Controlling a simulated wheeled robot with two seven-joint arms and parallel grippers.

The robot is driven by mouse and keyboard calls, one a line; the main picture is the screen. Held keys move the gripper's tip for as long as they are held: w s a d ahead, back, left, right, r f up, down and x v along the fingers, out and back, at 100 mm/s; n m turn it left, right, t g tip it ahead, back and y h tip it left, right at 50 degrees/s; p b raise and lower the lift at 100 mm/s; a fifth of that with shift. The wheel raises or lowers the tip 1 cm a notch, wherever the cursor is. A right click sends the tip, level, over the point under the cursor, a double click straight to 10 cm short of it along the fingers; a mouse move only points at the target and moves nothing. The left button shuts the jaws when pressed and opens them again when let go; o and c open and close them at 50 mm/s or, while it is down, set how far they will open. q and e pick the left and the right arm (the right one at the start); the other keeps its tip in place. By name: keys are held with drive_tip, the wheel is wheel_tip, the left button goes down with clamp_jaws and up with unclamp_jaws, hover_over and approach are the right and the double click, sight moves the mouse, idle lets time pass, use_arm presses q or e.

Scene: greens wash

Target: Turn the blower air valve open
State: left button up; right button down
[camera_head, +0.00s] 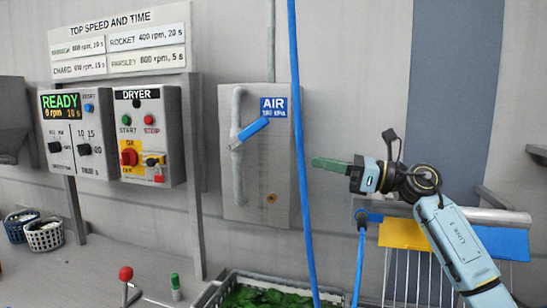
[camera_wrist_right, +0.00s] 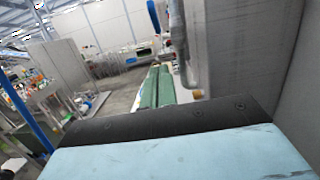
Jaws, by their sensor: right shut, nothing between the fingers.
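The air valve has a blue lever handle (camera_head: 252,129) on a grey vertical pipe (camera_head: 238,165), beside a blue AIR sign (camera_head: 273,107) on a grey wall panel. The lever slants up to the right, across the pipe's line. My right gripper (camera_head: 318,162) is to the right of the valve, with its green fingers pointing left. Its fingers are shut and empty, apart from the lever. In the right wrist view the green fingers (camera_wrist_right: 152,88) lie side by side. My left gripper is not in view.
A blue hose (camera_head: 300,150) hangs between my right gripper and the valve in the picture. The dryer control box (camera_head: 147,130) is left of the valve. A crate of greens (camera_head: 215,292) stands below. A red-knobbed lever (camera_head: 126,274) is at lower left.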

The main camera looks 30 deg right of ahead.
drive_tip(key=p, duration=0.3)
approach(245, 135)
wheel_tip(245, 135, down, 2)
drive_tip(key=w, duration=0.1)
use_arm(q)
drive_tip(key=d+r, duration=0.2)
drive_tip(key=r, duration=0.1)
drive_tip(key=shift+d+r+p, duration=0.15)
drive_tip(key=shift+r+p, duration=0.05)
drive_tip(key=shift+p, duration=0.15)
use_arm(e)
drive_tip(key=w+a+r, duration=0.2)
drive_tip(key=r, duration=0.1)
drive_tip(key=shift+w, duration=0.3)
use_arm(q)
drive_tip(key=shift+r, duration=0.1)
